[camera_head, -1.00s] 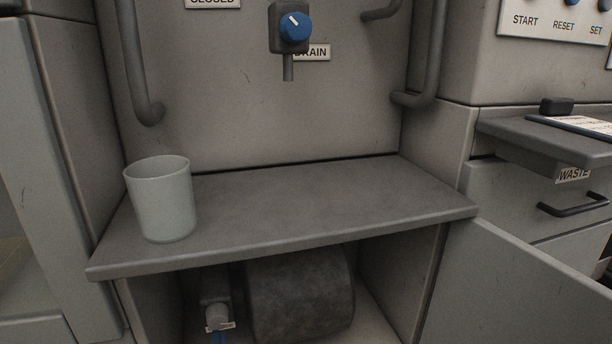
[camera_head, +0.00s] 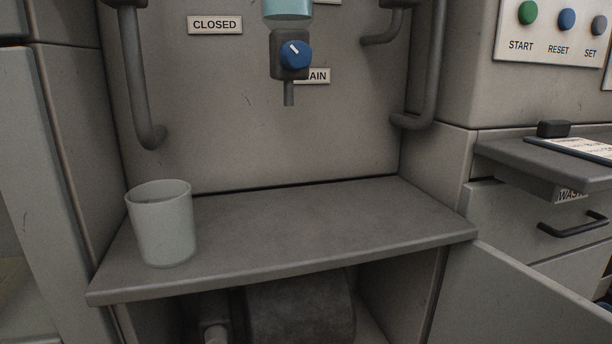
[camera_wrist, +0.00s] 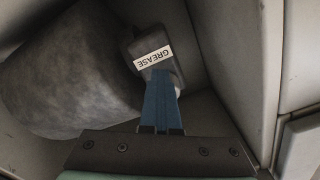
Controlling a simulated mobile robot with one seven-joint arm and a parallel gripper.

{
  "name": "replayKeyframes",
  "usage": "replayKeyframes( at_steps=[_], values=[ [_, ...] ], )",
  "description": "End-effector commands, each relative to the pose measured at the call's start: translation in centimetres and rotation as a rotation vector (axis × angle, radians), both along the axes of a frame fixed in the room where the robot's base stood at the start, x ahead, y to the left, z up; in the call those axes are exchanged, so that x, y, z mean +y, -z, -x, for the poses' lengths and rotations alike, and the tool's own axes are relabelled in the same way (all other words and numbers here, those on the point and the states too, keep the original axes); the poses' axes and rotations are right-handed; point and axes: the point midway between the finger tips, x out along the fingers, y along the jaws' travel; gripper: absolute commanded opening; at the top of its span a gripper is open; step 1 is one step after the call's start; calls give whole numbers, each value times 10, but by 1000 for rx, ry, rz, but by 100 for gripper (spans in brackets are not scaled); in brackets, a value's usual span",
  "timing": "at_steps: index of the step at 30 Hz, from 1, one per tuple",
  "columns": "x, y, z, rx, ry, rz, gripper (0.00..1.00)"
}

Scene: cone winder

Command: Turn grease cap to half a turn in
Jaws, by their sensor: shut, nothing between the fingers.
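The grease cap (camera_head: 214,334) is a pale round knob on a dark fitting under the shelf, cut off by the bottom edge of the head view. In the wrist view the dark grease fitting (camera_wrist: 150,45) carries a white GREASE label (camera_wrist: 153,58), upside down. My gripper (camera_wrist: 161,80) has blue fingers that are shut together with nothing between them. Their tips lie just below the label in the picture, over the place of the cap. The fingers mostly hide the cap there, so I cannot tell its turn or whether they touch it. The gripper is out of the head view.
A dark, thick cylinder (camera_head: 300,312) lies beside the fitting, also large in the wrist view (camera_wrist: 70,75). Cabinet walls close in the space. A grey shelf (camera_head: 300,225) above bears a pale cup (camera_head: 162,225). A blue drain knob (camera_head: 295,54) is on the wall behind.

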Motion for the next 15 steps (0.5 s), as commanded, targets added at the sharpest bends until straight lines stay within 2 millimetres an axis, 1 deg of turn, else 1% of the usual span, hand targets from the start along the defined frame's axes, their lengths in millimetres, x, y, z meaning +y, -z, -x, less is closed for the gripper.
replayKeyframes(
  at_steps=[1, 15],
  values=[
    [-1, -6, -1, -12, 4, -4, 0],
    [2, -10, -1, -17, 5, -7, 0]
  ],
)
